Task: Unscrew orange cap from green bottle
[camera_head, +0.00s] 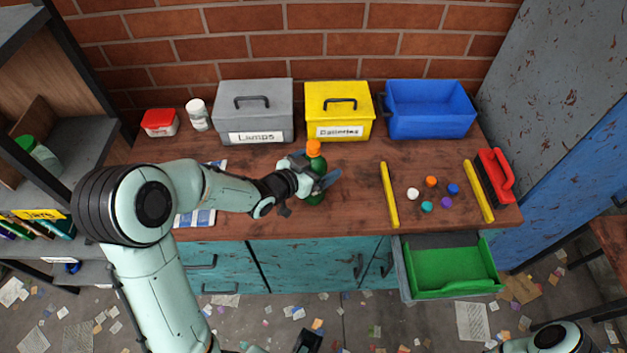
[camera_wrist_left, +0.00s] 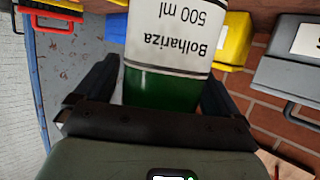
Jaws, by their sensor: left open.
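The green bottle (camera_head: 318,165) stands upright on the workbench in front of the bins. The orange cap (camera_head: 313,147) is on its top. My left gripper (camera_head: 328,184) is open at the bottle's body, below the cap. In the left wrist view, the green bottle (camera_wrist_left: 155,88) with a white label lies between the two dark fingers of my left gripper (camera_wrist_left: 160,85), with a gap at the finger on the left. The cap is outside the wrist view. My right gripper does not show.
Behind stand a grey Lamps box (camera_head: 270,115), a yellow Batteries box (camera_head: 340,117) and a blue bin (camera_head: 428,115). To the right, several loose caps (camera_head: 431,182) lie between two yellow bars (camera_head: 389,195). A drawer with a green inside (camera_head: 450,268) is pulled out in front.

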